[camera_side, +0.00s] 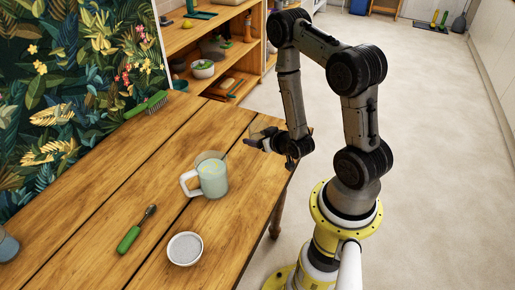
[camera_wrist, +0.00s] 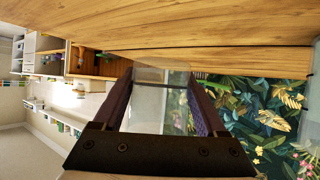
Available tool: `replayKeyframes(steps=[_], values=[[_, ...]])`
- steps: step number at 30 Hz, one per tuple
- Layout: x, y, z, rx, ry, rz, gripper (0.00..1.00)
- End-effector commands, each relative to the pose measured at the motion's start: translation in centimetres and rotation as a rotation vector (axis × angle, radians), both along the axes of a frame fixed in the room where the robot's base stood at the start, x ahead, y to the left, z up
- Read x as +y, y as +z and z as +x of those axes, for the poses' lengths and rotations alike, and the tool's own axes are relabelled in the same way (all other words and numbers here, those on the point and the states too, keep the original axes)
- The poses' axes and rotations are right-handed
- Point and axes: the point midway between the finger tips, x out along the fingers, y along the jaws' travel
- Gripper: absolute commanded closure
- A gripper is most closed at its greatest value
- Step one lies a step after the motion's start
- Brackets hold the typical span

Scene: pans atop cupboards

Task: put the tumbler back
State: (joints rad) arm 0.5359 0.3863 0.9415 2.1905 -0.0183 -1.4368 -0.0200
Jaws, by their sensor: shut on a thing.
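A clear glass tumbler (camera_wrist: 150,105) is between the two fingers of my gripper (camera_wrist: 161,80) in the wrist view. My gripper is shut on it. In the side view my gripper (camera_side: 266,142) is over the right part of the wooden table, near its edge. The tumbler (camera_side: 257,131) shows only faintly there, partly hidden by the fingers. I cannot tell whether its base touches the table.
A glass mug (camera_side: 213,178) with pale contents stands left of my gripper. A white bowl (camera_side: 185,249), a green-handled tool (camera_side: 130,237), a green brush (camera_side: 147,105) and a bluish cup (camera_side: 8,246) are on the table (camera_side: 95,215). Wooden shelves (camera_side: 232,62) stand behind.

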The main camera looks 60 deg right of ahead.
Motion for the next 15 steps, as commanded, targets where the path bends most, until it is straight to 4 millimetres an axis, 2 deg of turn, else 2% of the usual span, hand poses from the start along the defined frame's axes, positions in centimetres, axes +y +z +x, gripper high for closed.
replayKeyframes(steps=[5,12,15], values=[[0.0,-1.2,0.0,-0.001,0.001,-0.001,0.94],[0.0,-3.7,0.0,0.000,0.001,0.000,0.94],[0.0,-4.2,0.0,-0.002,0.001,-0.001,0.94]])
